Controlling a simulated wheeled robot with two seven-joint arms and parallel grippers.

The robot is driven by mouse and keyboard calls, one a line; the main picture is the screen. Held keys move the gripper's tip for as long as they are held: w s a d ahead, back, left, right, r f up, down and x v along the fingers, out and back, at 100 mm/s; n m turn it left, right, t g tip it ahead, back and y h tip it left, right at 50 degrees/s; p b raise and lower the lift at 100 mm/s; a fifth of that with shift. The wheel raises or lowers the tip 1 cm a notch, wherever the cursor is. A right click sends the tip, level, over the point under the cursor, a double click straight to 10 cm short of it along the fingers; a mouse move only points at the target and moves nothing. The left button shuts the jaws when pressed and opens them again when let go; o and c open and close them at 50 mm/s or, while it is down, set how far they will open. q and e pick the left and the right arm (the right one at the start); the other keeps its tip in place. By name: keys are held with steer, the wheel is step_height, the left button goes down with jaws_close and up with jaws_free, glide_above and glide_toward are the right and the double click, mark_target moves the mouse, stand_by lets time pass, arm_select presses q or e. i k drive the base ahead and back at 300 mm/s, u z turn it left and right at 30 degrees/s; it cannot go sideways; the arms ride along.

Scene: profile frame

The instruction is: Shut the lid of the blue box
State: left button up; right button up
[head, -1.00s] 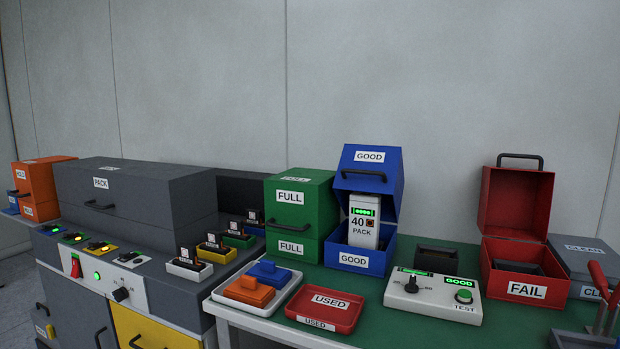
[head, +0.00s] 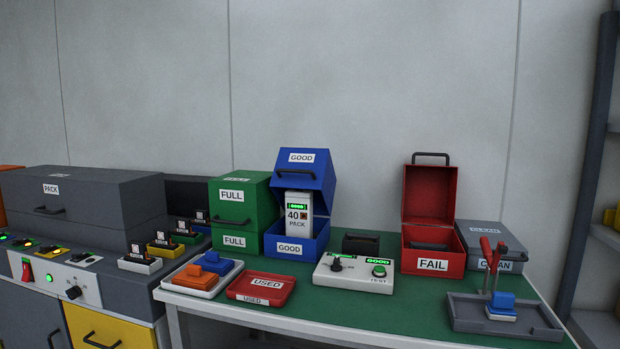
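The blue box (head: 290,249), labelled GOOD, stands on the green-topped table between the green box and the tester. Its blue lid (head: 301,165) is tilted open above it, with a dark handle on its front. A white battery pack (head: 298,214) marked 40 PACK, with a lit green display, stands upright in the box and rises into the gap under the lid. Neither of my grippers shows in the head view.
A shut green box (head: 232,214) labelled FULL stands close at the left. A red USED tray (head: 262,288) and a white tester (head: 354,274) lie in front. An open red FAIL box (head: 432,262) and a grey tray with a red-handled tool (head: 505,316) are at the right.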

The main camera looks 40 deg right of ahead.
mark_target(313, 169)
steer(key=u, duration=0.9)
steer(key=k, duration=0.2)
steer(key=z, duration=1.6)
